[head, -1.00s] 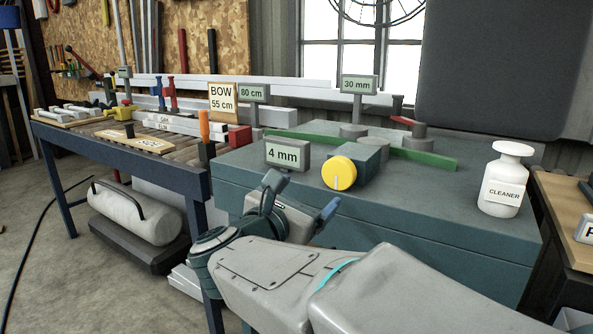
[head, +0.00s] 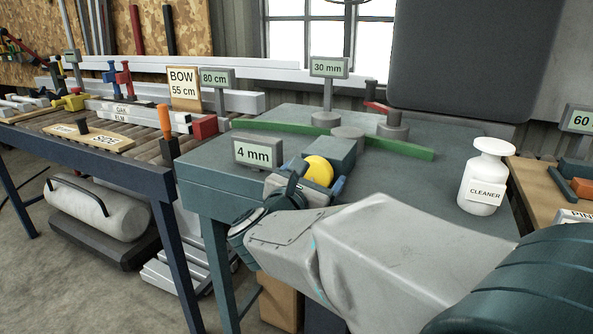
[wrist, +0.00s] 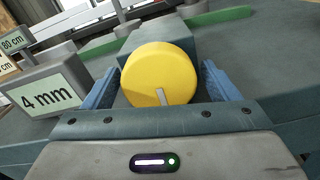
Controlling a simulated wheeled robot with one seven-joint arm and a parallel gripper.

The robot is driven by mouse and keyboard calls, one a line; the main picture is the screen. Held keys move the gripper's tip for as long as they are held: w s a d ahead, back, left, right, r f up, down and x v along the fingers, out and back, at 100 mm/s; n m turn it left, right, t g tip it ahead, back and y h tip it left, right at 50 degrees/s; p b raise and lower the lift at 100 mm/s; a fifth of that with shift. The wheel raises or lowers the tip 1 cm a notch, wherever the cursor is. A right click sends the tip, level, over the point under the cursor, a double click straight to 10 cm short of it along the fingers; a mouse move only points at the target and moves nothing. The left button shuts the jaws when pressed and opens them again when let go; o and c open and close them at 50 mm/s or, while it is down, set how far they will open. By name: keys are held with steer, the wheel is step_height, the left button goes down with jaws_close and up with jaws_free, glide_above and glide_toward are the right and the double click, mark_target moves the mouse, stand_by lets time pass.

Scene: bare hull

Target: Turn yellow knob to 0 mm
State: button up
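The yellow knob (head: 318,171) is on the front of a teal block (head: 326,149) on the teal bench. In the wrist view the yellow knob (wrist: 160,76) shows a grey pointer mark low on its face. My gripper (wrist: 164,88) is open, with one blue finger on each side of the knob. A small gap seems to show beside the left finger; contact on the right I cannot tell. In the head view my gripper (head: 312,186) covers the knob's lower part. A grey sign (head: 257,152) left of the knob reads 4 mm.
A green bar (head: 300,130) lies behind the block, near a sign (head: 328,67) reading 30 mm. A white cleaner bottle (head: 484,178) stands at the bench's right. A roller table (head: 100,138) with white bars adjoins on the left.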

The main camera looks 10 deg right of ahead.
steer(key=shift+a, duration=0.1)
steer(key=c, duration=0.7)
steer(key=shift+d, duration=0.25)
steer(key=shift+a, duration=0.15)
steer(key=shift+c, duration=0.2)
steer(key=shift+f+n+b, duration=0.15)
steer(key=shift+n+b, duration=0.85)
steer(key=shift+n, duration=0.2)
steer(key=shift+n+b, duration=0.55)
steer(key=shift+n, duration=1.35)
steer(key=o, duration=1)
